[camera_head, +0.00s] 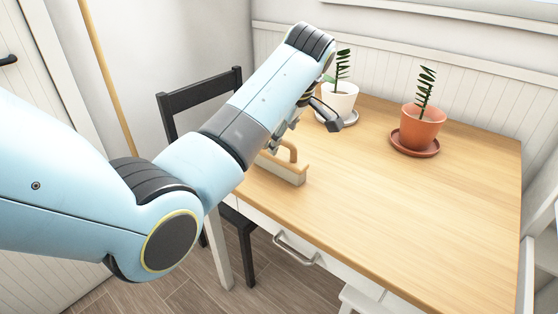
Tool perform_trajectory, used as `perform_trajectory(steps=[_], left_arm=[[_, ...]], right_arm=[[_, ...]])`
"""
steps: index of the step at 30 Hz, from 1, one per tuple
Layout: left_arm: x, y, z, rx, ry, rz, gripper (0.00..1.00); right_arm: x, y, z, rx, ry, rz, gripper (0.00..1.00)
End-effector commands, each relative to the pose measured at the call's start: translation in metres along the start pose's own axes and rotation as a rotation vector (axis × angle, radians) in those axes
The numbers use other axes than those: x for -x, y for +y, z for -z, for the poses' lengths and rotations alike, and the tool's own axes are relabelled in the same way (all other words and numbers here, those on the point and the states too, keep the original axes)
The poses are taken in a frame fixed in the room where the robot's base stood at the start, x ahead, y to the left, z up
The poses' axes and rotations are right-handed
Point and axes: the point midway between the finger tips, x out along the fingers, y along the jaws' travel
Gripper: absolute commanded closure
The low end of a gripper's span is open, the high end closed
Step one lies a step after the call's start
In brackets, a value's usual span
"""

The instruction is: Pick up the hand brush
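The hand brush (291,174) is a light wooden block with a raised handle. It lies on the wooden table (400,215) near its left front edge, in the middle of the head view. Its left part is hidden behind my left arm. My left gripper (304,132) hangs from the far end of that arm, just beyond the brush. Its dark finger shows on the right and grey parts show near the handle. The fingers look spread apart, with the brush still resting on the table. Contact with the handle cannot be told. My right gripper is not in view.
A white pot (341,100) with a plant stands close behind the gripper. A terracotta pot (422,128) with a plant stands on a saucer further right. A dark chair (205,92) is at the table's left side. The table's middle and front are clear.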

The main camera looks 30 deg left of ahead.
Motion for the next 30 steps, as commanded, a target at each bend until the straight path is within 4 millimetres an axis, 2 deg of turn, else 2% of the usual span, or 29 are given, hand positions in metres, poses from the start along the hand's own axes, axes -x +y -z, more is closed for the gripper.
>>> perform_trajectory(steps=[3,11,18,22,28,30], left_arm=[[-0.024,-0.001,0.0,-0.002,0.001,0.004,0.33],[-0.048,0.0,0.001,-0.002,0.0,0.002,0.33],[-0.085,0.004,0.003,-0.004,-0.001,0.003,0.33],[-0.094,0.004,0.003,-0.003,-0.001,0.001,0.33],[-0.093,0.004,0.003,-0.003,-0.001,0.0,0.33],[-0.093,0.004,0.003,-0.003,-0.001,0.0,0.41]], right_arm=[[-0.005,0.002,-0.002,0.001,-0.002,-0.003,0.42],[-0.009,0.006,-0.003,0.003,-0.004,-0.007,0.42],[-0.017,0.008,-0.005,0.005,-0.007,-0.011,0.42],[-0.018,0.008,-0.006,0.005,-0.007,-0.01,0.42],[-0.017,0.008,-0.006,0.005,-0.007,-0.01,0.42],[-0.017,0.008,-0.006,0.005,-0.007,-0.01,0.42]])
